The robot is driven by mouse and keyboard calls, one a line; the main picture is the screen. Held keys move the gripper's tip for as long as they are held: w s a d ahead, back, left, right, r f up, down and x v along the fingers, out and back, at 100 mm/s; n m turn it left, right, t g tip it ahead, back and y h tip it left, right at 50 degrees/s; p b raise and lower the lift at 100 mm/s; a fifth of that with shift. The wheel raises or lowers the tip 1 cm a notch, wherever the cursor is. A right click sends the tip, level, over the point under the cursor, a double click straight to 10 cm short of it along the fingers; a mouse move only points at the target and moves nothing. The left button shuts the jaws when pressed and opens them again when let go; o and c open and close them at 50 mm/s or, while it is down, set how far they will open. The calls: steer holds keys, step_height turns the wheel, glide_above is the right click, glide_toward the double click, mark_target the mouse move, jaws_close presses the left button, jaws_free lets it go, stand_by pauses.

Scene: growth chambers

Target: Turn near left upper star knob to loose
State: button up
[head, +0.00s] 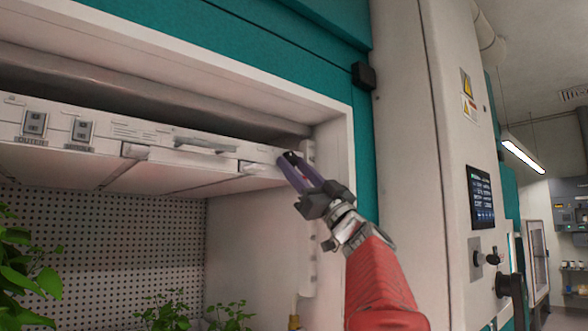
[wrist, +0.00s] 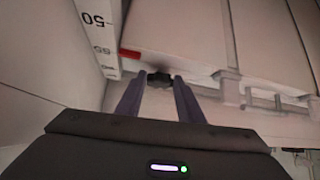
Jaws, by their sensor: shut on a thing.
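The star knob (wrist: 159,79) is small and black, at the end of the white lamp panel. In the wrist view it sits between the two fingertips of my gripper (wrist: 158,82), which is shut on it. In the head view my gripper (head: 289,160) reaches up to the right front corner of the lamp panel (head: 230,148). There only a dark bit of the knob shows, mostly hidden by the fingers. Which way the knob is turned cannot be told.
A white height scale (wrist: 101,35) with a red pointer (wrist: 130,54) is beside the knob. The chamber's right frame (head: 335,170) stands close to my gripper. Green plants (head: 170,312) are below the panel. Switches (head: 80,132) sit on the panel's left front.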

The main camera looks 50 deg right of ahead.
steer(key=shift+n+y, duration=0.4)
steer(key=o, duration=1.1)
steer(key=shift+c, duration=0.2)
steer(key=shift+s+f, duration=0.1)
steer(key=v, duration=1.3)
steer(key=shift+s+f, duration=0.2)
